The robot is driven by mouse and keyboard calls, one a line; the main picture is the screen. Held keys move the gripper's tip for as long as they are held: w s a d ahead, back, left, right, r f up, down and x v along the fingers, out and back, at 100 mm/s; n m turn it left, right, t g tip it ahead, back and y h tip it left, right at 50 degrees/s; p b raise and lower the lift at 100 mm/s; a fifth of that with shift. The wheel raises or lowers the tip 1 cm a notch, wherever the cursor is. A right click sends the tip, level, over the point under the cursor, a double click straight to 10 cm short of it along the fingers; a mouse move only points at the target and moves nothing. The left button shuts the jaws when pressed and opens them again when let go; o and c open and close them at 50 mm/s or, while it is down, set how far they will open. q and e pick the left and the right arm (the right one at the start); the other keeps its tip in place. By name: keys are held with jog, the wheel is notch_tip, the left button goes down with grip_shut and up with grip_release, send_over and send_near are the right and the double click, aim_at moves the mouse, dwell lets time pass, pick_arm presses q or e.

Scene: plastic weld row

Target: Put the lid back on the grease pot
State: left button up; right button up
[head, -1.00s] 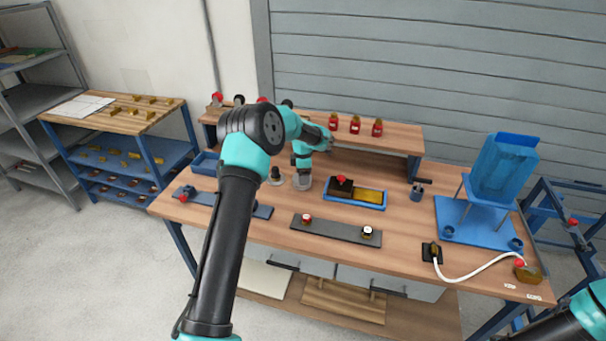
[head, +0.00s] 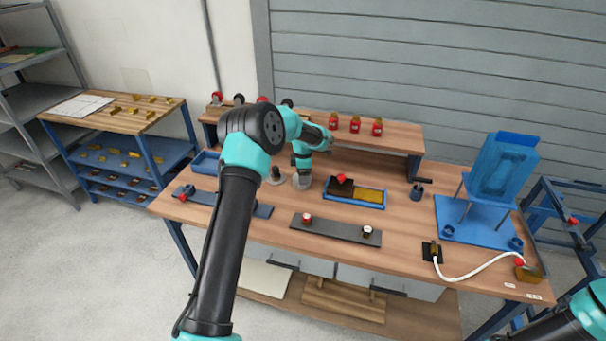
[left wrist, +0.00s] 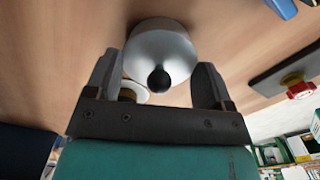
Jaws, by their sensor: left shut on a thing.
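My left gripper (left wrist: 160,85) points down over the table and is shut on a silver, domed piece with a black knob, the lid (left wrist: 160,48); its fingers lie on either side of it. In the head view my left gripper (head: 302,174) is small, with silver (head: 302,183) below it near the tabletop. I cannot tell whether the lid touches a pot there. A small dark-topped piece with a pale base (head: 276,176) stands just to its left. A pale ring with yellow (left wrist: 131,92) shows behind the fingers, partly hidden. My right gripper is out of view.
A blue tray (head: 356,207) with a dark, red-topped block stands to the right of the gripper. A dark strip (head: 335,230) with two small capped pieces lies in front. A raised wooden shelf (head: 400,136) with red jars runs behind. Bare tabletop (head: 400,215) lies farther right.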

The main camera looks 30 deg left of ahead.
pick_arm(q)
jog(key=o, duration=0.9)
jog(key=shift+r, duration=0.1)
jog(key=shift+r, duration=3.45)
jog(key=shift+c, duration=0.5)
grip_shut()
jog(key=shift+f, duration=2.1)
jog(key=shift+r, duration=0.1)
